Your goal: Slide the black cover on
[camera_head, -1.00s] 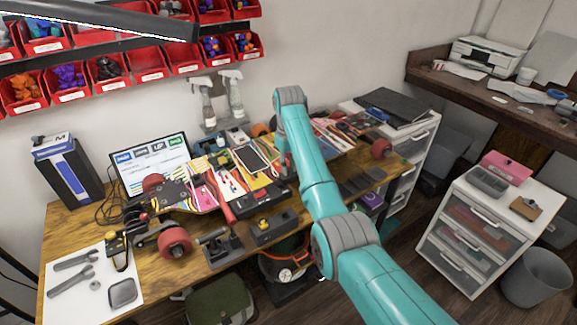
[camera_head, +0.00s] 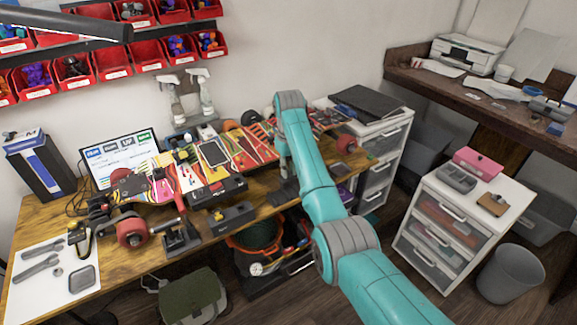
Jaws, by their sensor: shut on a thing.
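The board (camera_head: 144,188) lies wheels-up along the workbench, with colourful graphics and red wheels (camera_head: 132,232) at both ends. A long black box-like part (camera_head: 222,189) lies at its front edge near the middle; I cannot tell whether this is the black cover. My teal arm crosses in front of the board's right half.
A dark block with a yellow knob (camera_head: 231,217) and a dark stand (camera_head: 182,238) are at the bench's front edge. A laptop (camera_head: 121,157) and spray bottles (camera_head: 205,95) stand behind the board. White drawers (camera_head: 383,150) stand right of the bench.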

